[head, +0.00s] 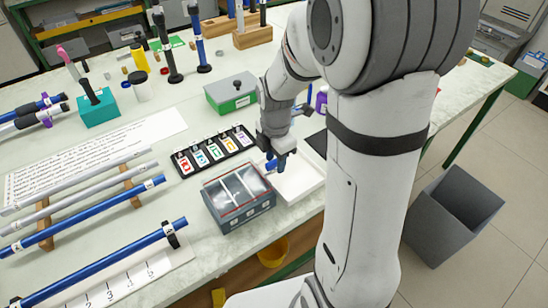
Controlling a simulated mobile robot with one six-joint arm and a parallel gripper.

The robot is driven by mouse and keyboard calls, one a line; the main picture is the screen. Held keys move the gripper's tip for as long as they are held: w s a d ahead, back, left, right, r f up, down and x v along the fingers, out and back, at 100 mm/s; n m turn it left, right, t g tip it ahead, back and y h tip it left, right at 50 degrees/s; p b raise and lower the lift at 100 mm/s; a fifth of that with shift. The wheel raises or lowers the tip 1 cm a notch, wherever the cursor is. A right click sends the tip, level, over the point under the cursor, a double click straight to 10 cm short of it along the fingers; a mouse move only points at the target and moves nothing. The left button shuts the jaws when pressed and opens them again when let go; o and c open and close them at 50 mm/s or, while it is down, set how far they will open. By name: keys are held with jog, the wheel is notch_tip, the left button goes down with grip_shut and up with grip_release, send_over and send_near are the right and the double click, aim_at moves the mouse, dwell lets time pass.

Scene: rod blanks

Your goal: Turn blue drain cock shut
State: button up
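A small blue part (271,166) shows at the tip of my gripper (277,156), just beyond the top right corner of a grey box (239,222) with clear lid panels. It looks like the blue drain cock, but it is too small and too covered to be sure or to read its handle angle. My gripper points down over the left edge of a white tray (305,187). Its fingers are partly hidden, so I cannot tell whether they touch or grip the blue part.
A black rack of coloured labelled cards (246,140) stands left of the gripper. A green box (231,92) is behind it. Blue and grey rods (95,265) lie at left. A yellow bucket (272,250) is below the table's front edge. A grey bin (452,218) stands on the floor.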

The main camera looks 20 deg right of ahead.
grip_shut()
jog(key=shift+a, duration=0.2)
jog(key=shift+d, duration=0.15)
